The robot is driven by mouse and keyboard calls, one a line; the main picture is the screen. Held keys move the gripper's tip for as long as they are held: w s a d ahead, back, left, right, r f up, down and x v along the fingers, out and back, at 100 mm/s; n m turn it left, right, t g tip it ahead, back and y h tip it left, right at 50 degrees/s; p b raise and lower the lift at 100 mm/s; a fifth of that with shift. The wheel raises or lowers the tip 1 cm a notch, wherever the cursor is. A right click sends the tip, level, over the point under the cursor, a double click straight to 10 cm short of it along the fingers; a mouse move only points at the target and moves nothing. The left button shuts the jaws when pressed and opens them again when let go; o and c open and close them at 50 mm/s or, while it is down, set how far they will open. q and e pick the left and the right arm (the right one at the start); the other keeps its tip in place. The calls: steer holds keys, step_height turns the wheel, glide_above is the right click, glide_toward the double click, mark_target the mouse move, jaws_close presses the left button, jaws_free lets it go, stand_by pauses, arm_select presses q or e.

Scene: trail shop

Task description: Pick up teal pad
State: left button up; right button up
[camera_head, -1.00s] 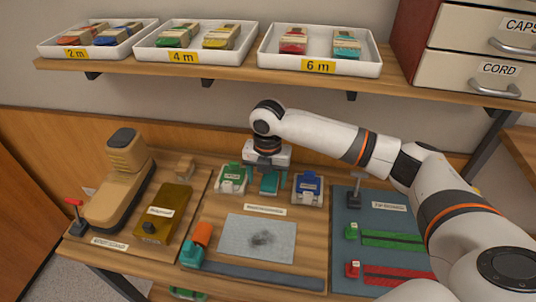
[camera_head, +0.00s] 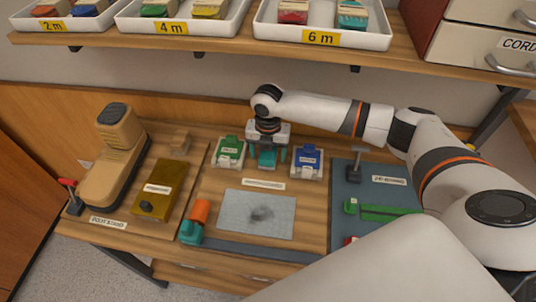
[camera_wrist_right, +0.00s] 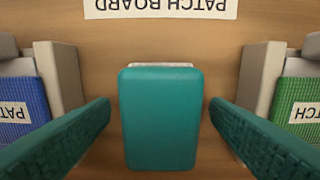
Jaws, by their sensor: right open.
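The teal pad (camera_head: 267,159) stands at the back middle of the workbench, between two white holders. My right gripper (camera_head: 268,152) is over it, with one finger on each side. In the right wrist view the pad (camera_wrist_right: 161,117) lies centred between the two teal fingers (camera_wrist_right: 160,118), with a narrow gap on both sides. The gripper is open and holds nothing. My left gripper is not in view.
Close beside the pad stand a holder with a green patch (camera_head: 229,152) and one with a blue patch (camera_head: 307,160). A grey sheet (camera_head: 257,213) with a dark spot lies in front. A tan boot (camera_head: 113,160) stands left. The shelf (camera_head: 210,44) with trays is above.

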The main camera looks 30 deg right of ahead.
mark_target(268, 154)
steer(key=c, duration=1.1)
steer(key=shift+r, duration=0.1)
steer(key=shift+s+a+r+b, duration=0.1)
steer(key=shift+a+r+b, duration=0.05)
steer(key=shift+r+b, duration=0.2)
steer(key=r, duration=0.6)
steer(key=shift+s+a+r+b, duration=0.15)
steer(key=shift+s+b, duration=0.1)
steer(key=shift+b, duration=0.15)
steer(key=s+a, duration=0.3)
steer(key=s, duration=0.2)
steer(key=s+a+b, duration=0.1)
steer(key=s+a, duration=0.3)
steer(key=s, duration=0.1)
steer(key=s+a, duration=0.4)
steer(key=s, duration=0.1)
steer(key=shift+s+a+b, duration=0.15)
steer(key=shift+a+b, duration=0.1)
steer(key=shift+b, duration=0.1)
